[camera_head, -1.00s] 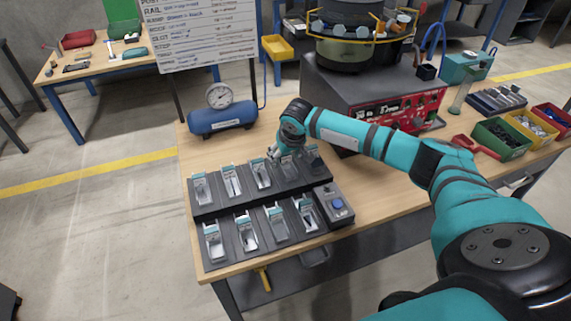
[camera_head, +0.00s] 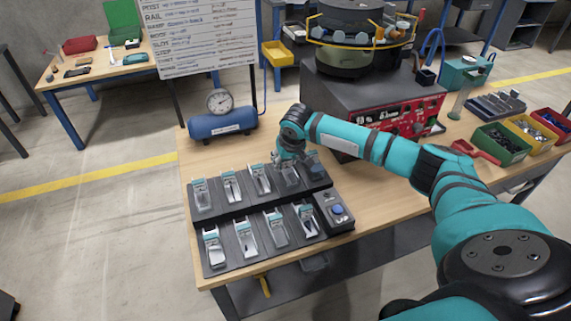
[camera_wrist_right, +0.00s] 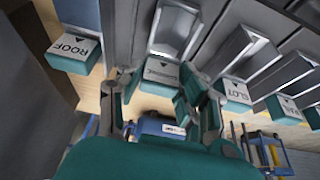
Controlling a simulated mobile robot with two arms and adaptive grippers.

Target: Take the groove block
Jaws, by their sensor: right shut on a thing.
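My right gripper (camera_head: 279,157) is at the back row of the black feeder rack (camera_head: 231,211), over the back end of its fourth chute from the left. In the right wrist view its fingers (camera_wrist_right: 158,92) are on either side of the teal front of the groove chute (camera_wrist_right: 161,72), whose label is partly covered. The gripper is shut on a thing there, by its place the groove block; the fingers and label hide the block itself. A grey sloped channel (camera_wrist_right: 175,30) runs up from that label. My left gripper is not in view.
The roof chute (camera_wrist_right: 75,52) and the slot chute (camera_wrist_right: 236,92) flank the gripper closely. A button box (camera_head: 337,210) stands at the rack's right end, a blue tank (camera_head: 222,122) behind the rack, a red-panelled feeder base (camera_head: 390,125) to the right. Bare table lies between.

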